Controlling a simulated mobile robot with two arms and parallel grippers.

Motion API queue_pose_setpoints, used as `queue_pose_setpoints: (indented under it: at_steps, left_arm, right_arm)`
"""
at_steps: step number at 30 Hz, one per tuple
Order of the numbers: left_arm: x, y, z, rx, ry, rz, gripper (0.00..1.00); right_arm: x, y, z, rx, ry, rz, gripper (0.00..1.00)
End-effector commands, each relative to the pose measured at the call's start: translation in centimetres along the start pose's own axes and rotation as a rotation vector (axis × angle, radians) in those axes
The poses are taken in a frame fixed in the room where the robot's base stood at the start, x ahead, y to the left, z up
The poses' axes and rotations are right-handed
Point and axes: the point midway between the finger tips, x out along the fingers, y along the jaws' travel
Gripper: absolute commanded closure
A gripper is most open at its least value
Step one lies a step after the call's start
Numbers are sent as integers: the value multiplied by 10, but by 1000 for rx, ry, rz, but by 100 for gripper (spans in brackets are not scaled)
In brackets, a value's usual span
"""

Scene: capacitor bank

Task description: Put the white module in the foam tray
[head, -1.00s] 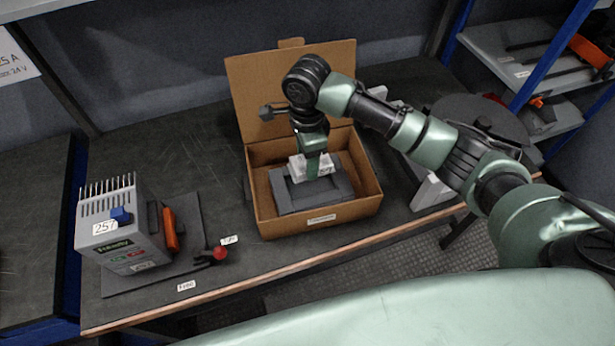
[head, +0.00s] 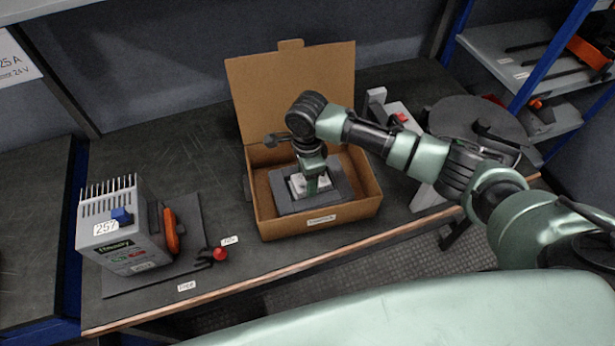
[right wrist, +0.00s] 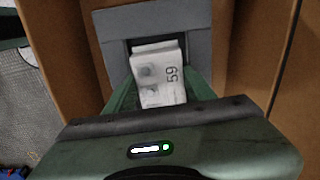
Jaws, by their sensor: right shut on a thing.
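The white module (right wrist: 158,75), marked 59, is between the fingers of my right gripper (head: 312,187), which is shut on it. In the head view the white module (head: 297,186) sits low at the opening of the grey foam tray (head: 335,199). In the right wrist view its far end lies over the dark recess of the foam tray (right wrist: 190,18). I cannot tell whether it touches the recess floor. The foam tray lies inside an open cardboard box (head: 270,226). My left gripper is not in view.
The box's lid flap (head: 290,90) stands up at the back. A grey unit marked 257 (head: 115,230) stands on a dark mat at the left, with a red-knobbed part (head: 220,254) near it. A round dark disc (head: 470,118) is at the right. The table's middle left is clear.

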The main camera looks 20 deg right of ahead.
Motion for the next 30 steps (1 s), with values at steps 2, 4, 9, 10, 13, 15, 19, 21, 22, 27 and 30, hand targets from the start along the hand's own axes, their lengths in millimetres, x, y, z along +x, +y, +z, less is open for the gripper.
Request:
queue_pose_setpoints:
  at_steps: [2, 4, 9, 10, 13, 15, 19, 21, 22, 27, 30]
  left_arm:
    - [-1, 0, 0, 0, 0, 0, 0]
    - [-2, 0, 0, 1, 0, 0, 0]
    - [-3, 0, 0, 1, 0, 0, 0]
    - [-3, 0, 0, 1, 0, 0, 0]
    - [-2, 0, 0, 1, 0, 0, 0]
    - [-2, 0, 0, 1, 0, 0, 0]
    - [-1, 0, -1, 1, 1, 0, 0]
    - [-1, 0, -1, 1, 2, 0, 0]
    - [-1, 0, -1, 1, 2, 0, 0]
    - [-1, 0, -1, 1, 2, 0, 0]
    - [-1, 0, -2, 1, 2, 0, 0]
  right_arm:
    - [9, 4, 1, -1, 1, 8, 100]
    - [12, 5, 1, -1, 1, 10, 100]
    - [19, 5, 0, 0, 3, 10, 100]
    - [19, 5, 0, 0, 3, 9, 100]
    - [20, 5, 0, 0, 4, 10, 38]
    - [21, 6, 0, 0, 3, 11, 24]
    - [21, 6, 0, 0, 3, 13, 24]
    - [21, 6, 0, 0, 2, 13, 24]
    - [21, 6, 0, 0, 2, 13, 24]
    - [21, 6, 1, 1, 1, 14, 24]
    - [21, 6, 1, 0, 1, 14, 24]
